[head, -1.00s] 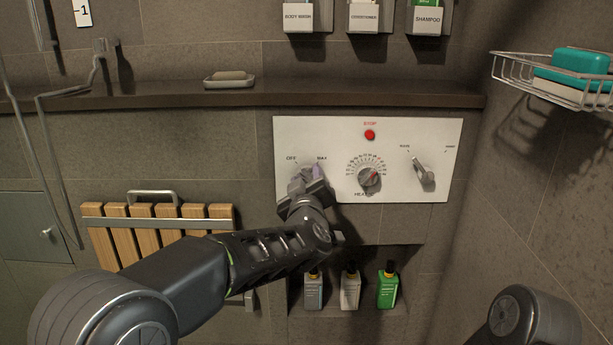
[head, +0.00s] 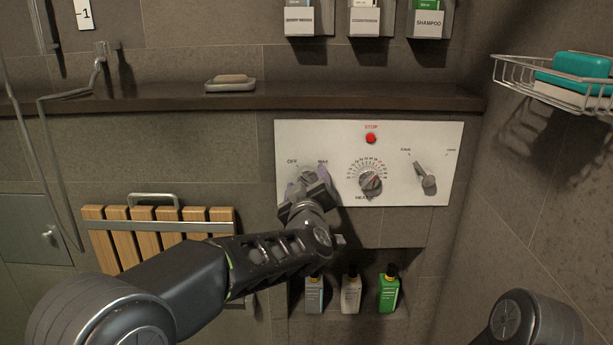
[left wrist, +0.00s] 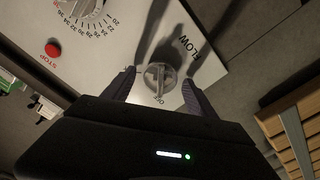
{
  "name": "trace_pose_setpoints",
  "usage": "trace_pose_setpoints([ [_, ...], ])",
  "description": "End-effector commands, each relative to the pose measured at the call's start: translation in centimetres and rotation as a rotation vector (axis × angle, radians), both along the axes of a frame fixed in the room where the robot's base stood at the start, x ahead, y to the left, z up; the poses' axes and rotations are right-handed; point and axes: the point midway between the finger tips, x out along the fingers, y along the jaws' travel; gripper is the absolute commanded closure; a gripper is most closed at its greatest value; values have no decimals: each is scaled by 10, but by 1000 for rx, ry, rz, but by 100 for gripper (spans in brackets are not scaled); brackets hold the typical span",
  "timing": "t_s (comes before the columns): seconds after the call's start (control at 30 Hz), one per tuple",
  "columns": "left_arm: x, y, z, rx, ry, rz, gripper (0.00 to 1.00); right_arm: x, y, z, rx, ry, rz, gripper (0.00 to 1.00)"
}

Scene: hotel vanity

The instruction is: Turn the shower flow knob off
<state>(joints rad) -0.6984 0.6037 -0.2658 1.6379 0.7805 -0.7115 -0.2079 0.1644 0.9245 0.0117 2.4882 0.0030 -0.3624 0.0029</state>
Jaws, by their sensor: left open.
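The flow knob (left wrist: 161,78) is a round grey dial with a raised ridge, on the white control panel (head: 440,190). In the left wrist view its ridge lines up with the OFF label. My left gripper (head: 308,178) is at the panel's left end and hides most of the knob in the head view. In the left wrist view the left gripper (left wrist: 159,80) is open, one finger on each side of the knob, with a visible gap to each finger. Whether the fingertips reach past the knob's face is hard to tell. My right gripper is out of view.
A heat dial (head: 370,182), a red stop button (head: 370,138) and a lever knob (head: 426,176) share the panel. A ledge (head: 150,98) runs above. Bottles stand in a niche (head: 410,262) below. A folded wooden seat (head: 160,232) is at left, a wire basket (head: 520,78) at right.

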Motion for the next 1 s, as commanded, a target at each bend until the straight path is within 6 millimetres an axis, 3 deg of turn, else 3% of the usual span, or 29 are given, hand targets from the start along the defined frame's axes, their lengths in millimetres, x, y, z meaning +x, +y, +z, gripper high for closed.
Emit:
trace_pose_setpoints([
  [0.5,-71,0,3,-1,-1,-1,34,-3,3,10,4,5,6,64],
  [1.0,-77,1,2,-1,-1,1,34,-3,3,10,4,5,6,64],
])
